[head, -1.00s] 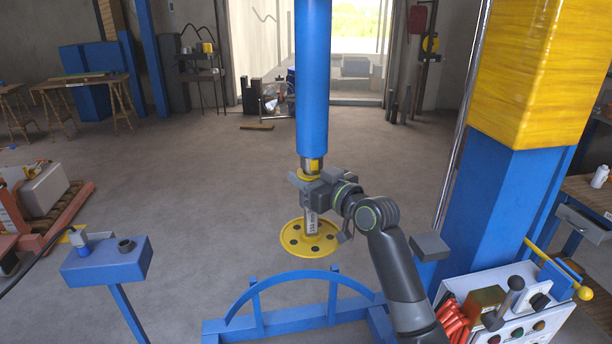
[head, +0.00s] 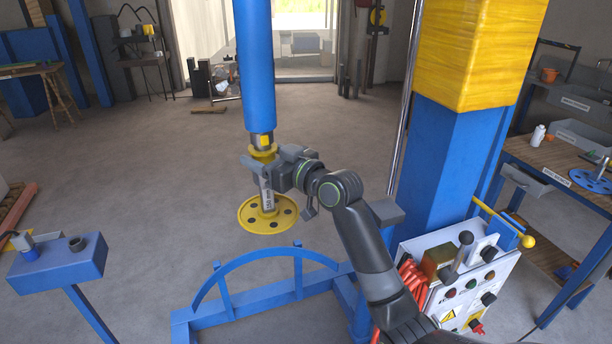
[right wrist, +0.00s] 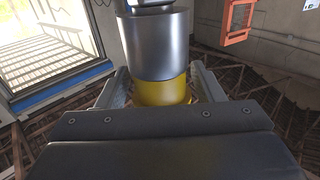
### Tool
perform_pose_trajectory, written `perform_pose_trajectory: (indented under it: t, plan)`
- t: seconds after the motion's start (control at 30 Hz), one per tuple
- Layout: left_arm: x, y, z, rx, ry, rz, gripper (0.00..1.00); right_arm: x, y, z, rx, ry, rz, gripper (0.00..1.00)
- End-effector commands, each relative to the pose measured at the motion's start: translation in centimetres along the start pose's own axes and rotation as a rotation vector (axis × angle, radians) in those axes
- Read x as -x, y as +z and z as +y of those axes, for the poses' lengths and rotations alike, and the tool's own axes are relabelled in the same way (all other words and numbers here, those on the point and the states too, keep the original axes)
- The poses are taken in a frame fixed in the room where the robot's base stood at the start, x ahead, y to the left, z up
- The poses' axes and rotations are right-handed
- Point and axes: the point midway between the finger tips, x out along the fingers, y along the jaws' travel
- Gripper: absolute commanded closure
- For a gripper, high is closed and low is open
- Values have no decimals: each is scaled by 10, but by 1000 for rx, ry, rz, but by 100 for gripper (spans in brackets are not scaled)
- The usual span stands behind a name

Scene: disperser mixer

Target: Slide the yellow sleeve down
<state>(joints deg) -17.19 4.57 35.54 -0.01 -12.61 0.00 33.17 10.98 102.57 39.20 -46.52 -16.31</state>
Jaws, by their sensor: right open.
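The yellow sleeve (head: 263,153) sits around the shaft just below the metal end of the blue vertical tube (head: 256,75). In the right wrist view the sleeve (right wrist: 162,92) shows below a grey metal cylinder (right wrist: 155,45). My right gripper (head: 262,166) is open at the sleeve, with one finger on each side of it. I cannot tell whether the fingers touch it. The shaft (head: 268,195) runs down to a yellow disc with dark holes (head: 262,221). My left gripper is not in view.
A blue curved frame (head: 270,258) stands under the disc. A blue column with a yellow upper part (head: 480,50) and a control panel (head: 465,285) stand at the right. A blue pedestal box (head: 55,262) is at the left. Open floor lies behind.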

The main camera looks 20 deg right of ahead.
Motion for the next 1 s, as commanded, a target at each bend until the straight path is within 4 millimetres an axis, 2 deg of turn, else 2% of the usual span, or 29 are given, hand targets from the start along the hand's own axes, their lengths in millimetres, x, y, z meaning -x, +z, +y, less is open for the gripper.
perform_pose_trajectory:
  t: [0.6,0.8,1.0]
  plan:
    - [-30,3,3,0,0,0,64,117,3,1,6,2,-3,39]
    - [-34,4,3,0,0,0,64,140,2,1,2,2,-3,39]
    - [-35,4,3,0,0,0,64,150,1,0,1,1,-3,39]
